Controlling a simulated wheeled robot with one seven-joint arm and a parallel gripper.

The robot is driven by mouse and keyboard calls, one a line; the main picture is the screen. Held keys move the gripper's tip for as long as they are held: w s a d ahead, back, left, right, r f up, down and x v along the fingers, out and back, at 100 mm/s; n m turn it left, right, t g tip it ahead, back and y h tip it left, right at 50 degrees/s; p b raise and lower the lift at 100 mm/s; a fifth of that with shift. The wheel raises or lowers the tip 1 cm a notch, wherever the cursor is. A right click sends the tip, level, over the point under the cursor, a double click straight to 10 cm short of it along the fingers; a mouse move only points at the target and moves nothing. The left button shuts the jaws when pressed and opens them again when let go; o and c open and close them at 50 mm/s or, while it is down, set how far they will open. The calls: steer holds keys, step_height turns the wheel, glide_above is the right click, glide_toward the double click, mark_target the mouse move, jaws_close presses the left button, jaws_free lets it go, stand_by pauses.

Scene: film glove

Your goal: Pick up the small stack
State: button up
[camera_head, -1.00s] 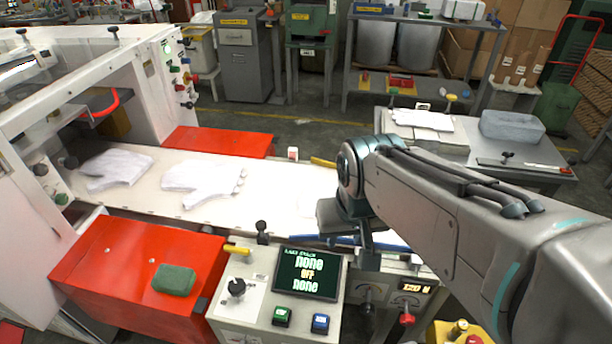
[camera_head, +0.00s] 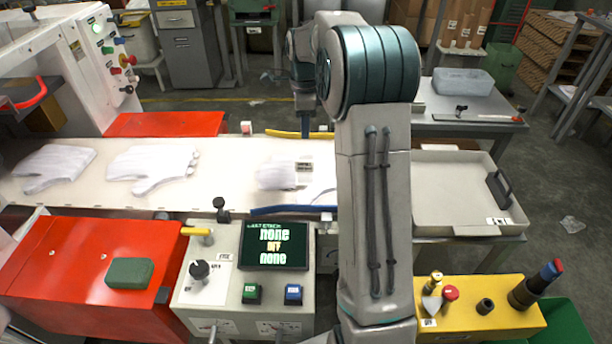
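Flat white gloves lie on the pale conveyor belt (camera_head: 225,185): one at the far left (camera_head: 55,168) and one right of it (camera_head: 153,167). A third white piece (camera_head: 279,173) with a small grey label lies near the belt's right end, between the guides; I cannot tell whether it is a stack. My gripper (camera_head: 304,128) hangs at the belt's far edge, beyond this piece and apart from it. Its fingers are too small to read. No white pile shows on the back right table (camera_head: 450,127); my arm covers part of that table.
A yellow guide (camera_head: 290,134) and a blue guide (camera_head: 290,209) flank the belt's end. A control panel with a screen (camera_head: 274,246) stands in front. An empty grey tray (camera_head: 460,226) lies right of my arm. A grey block (camera_head: 463,82) sits on the back table.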

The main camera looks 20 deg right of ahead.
mark_target(307, 161)
steer(key=shift+m, duration=0.5)
steer(key=f, duration=1)
steer(key=d+f, duration=0.1)
steer(key=f, duration=0.3)
steer(key=shift+w+f, duration=0.35)
steer(key=shift+f, duration=0.05)
steer(key=shift+c, duration=0.3)
jaws_close()
